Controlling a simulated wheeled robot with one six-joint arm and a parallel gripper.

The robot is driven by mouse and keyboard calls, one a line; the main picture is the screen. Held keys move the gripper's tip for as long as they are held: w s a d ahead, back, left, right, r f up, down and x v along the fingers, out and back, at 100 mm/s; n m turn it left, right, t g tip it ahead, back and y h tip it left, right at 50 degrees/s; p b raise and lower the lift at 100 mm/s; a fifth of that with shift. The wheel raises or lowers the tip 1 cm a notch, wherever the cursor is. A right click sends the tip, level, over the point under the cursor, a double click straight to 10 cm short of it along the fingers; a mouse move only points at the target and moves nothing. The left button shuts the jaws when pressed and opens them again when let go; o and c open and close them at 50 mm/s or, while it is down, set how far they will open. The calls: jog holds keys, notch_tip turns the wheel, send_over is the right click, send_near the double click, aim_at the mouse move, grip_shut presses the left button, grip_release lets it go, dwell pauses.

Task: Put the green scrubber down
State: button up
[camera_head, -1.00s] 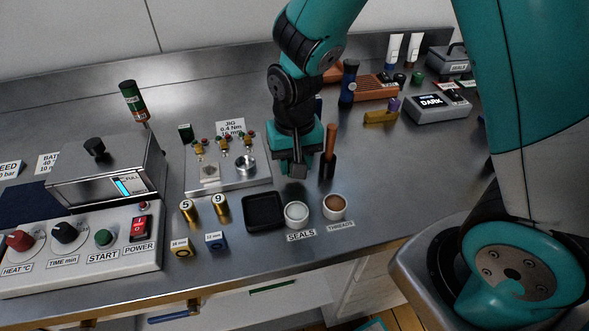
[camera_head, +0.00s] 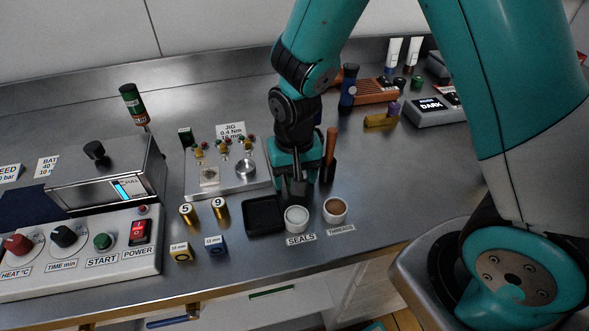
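My gripper (camera_head: 298,187) points down over the bench, just right of the metal jig plate and behind the black tray and the seals cup. Its dark fingers are small and partly merge with the gripper body. I cannot tell whether they are apart or closed, or whether anything is between them. I cannot make out a green scrubber for certain. A small dark green block (camera_head: 186,137) stands behind the jig's left corner, and a small green round item (camera_head: 417,82) sits at the back right; neither is clearly a scrubber.
A black square tray (camera_head: 263,216), a seals cup (camera_head: 296,219) and a threads cup (camera_head: 335,211) stand at the front. The jig (camera_head: 227,178) is left of my gripper. A wooden-handled tool (camera_head: 331,145) stands close on its right. Bare steel (camera_head: 400,170) lies further right.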

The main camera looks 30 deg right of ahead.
notch_tip(320, 180, up, 12)
jog(key=s+a+r+n+y, duration=0.2)
jog(key=s+r+n, duration=0.2)
jog(key=s, duration=0.4)
jog(key=s+a+r+n+y, duration=0.2)
jog(key=s+r+n, duration=0.2)
jog(key=s, duration=0.4)
jog(key=shift+a+r+n, duration=0.25)
jog(key=shift+a+n, duration=0.05)
jog(key=shift+n, duration=0.4)
